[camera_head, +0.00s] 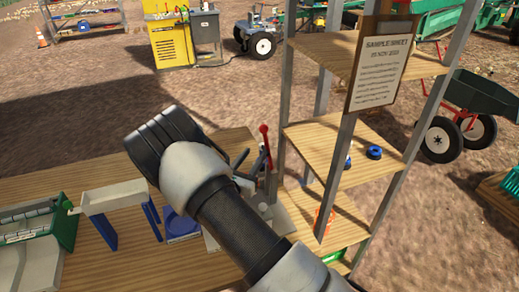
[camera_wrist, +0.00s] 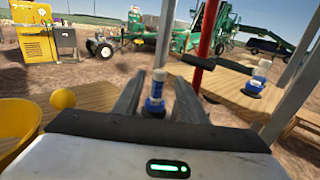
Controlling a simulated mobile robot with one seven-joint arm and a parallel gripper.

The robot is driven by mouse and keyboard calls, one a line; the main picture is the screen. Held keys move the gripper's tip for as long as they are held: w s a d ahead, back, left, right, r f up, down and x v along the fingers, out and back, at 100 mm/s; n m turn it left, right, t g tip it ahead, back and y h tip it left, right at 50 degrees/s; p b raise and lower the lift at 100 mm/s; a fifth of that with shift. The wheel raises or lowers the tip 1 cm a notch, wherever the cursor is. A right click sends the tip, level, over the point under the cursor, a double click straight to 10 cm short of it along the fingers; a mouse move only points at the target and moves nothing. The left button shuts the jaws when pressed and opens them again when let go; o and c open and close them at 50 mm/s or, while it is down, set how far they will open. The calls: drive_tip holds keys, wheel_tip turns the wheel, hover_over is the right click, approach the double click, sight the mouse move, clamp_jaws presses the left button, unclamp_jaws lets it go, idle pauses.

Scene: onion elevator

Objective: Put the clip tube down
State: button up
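A small clip tube (camera_wrist: 156,92), blue with a pale upper part, stands upright between the two fingers of my gripper (camera_wrist: 157,98) in the wrist view. The fingers appear closed on it, though the contact is hard to see. In the head view my gripper (camera_head: 238,162) is over the right part of the wooden table (camera_head: 120,270), beside a red lever (camera_head: 265,146). My own wrist and forearm hide much of the gripper there, and I cannot make out the tube. A second similar blue and white tube (camera_wrist: 258,76) stands to the right in the wrist view.
A wooden shelf rack (camera_head: 330,137) with metal posts and a hanging sign (camera_head: 380,62) stands right of the table. Blue items (camera_head: 374,152) lie on its middle shelf.

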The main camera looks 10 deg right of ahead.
drive_tip(key=v, duration=0.4)
drive_tip(key=shift+s, duration=0.1)
drive_tip(key=shift+a, duration=0.1)
idle(0.3)
